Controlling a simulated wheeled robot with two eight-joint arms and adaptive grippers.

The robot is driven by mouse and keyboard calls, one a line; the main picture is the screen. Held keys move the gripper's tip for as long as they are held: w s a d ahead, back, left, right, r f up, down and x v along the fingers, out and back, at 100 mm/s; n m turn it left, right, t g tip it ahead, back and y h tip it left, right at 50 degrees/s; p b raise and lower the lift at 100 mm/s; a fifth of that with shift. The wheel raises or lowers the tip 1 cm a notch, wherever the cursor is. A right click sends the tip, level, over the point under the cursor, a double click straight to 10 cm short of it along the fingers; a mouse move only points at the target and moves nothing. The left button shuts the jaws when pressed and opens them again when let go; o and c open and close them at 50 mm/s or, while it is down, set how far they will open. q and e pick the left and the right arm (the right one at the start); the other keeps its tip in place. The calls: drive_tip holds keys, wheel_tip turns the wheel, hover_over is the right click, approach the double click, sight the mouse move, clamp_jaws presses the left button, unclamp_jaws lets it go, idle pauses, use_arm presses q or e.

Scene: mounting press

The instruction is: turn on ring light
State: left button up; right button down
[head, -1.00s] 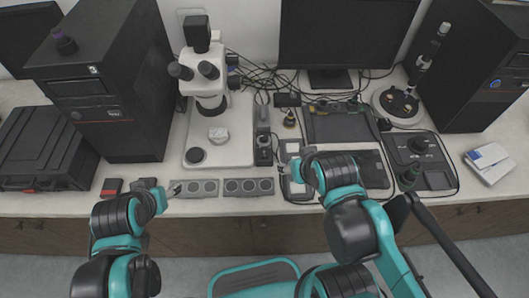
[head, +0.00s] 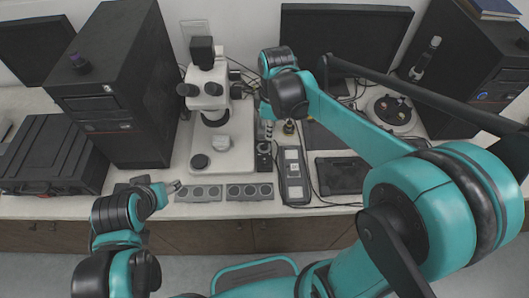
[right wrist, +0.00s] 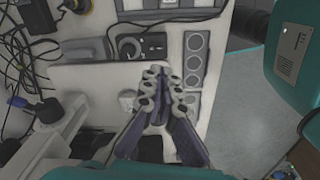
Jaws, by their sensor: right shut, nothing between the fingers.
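The white microscope (head: 208,95) stands on its base plate, with a dark ring around the lower end of its head that looks like the ring light (head: 215,118). A small dark control box (head: 263,152) with a round knob stands just right of the base plate; the box also shows in the right wrist view (right wrist: 153,45), just beyond my fingertips. My right gripper (right wrist: 155,72) is shut and empty, over the base plate near the box. In the head view my arm mostly hides it. My left gripper (head: 176,186) is near the left grey strip, its jaws too small to judge.
Two grey strips with round wells (head: 249,191) lie at the front edge. A long dark device (head: 294,178) lies right of them. Cables tangle behind the control box. A black computer tower (head: 120,110) stands left and a monitor (head: 345,40) behind.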

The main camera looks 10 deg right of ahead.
sight(265, 163)
drive_tip(key=w+n, duration=0.1)
drive_tip(key=w+a+f+n+g+p, duration=0.1)
drive_tip(key=n, duration=0.1)
drive_tip(key=shift+w+a+g, duration=0.1)
drive_tip(key=shift+w+g, duration=0.2)
drive_tip(key=f+b, duration=0.1)
drive_tip(key=f, duration=0.3)
drive_tip(key=s+f+b, duration=0.1)
drive_tip(key=f, duration=0.4)
drive_tip(key=f+b, duration=0.2)
drive_tip(key=f, duration=0.3)
drive_tip(key=shift+s+a, duration=0.15)
drive_tip(key=shift+s, duration=0.25)
drive_tip(key=shift+r, duration=0.1)
